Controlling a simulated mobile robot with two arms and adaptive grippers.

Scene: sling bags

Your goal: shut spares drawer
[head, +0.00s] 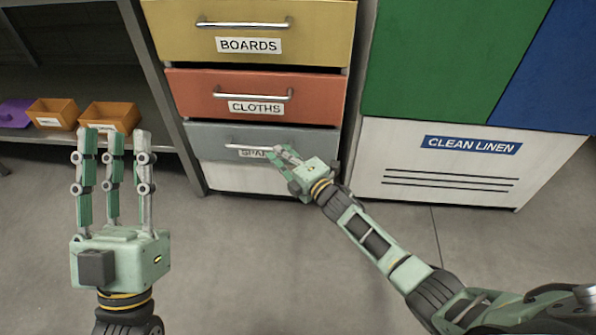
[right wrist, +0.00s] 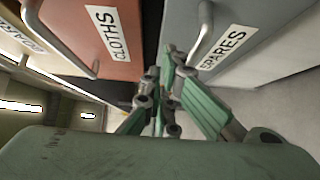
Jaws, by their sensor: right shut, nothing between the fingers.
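The spares drawer (head: 215,136) is the grey front under the red cloths drawer in the head view. Its bar handle (head: 247,146) and label are partly hidden by my right gripper (head: 277,153). That gripper is shut and empty, its fingers at the right part of the drawer front. In the right wrist view the spares drawer (right wrist: 262,45) is at upper right, and my right fingertips (right wrist: 168,62) are near its handle (right wrist: 204,35); I cannot tell whether they touch. A dark gap separates spares from cloths. My left gripper (head: 114,136) is open and empty, fingers pointing away.
The cloths drawer (head: 200,92) and boards drawer (head: 180,30) are above. A white panel (head: 260,180) is below. The clean linen bin (head: 400,150) stands to the right. Orange trays (head: 108,116) sit on a shelf at left. The floor in front is clear.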

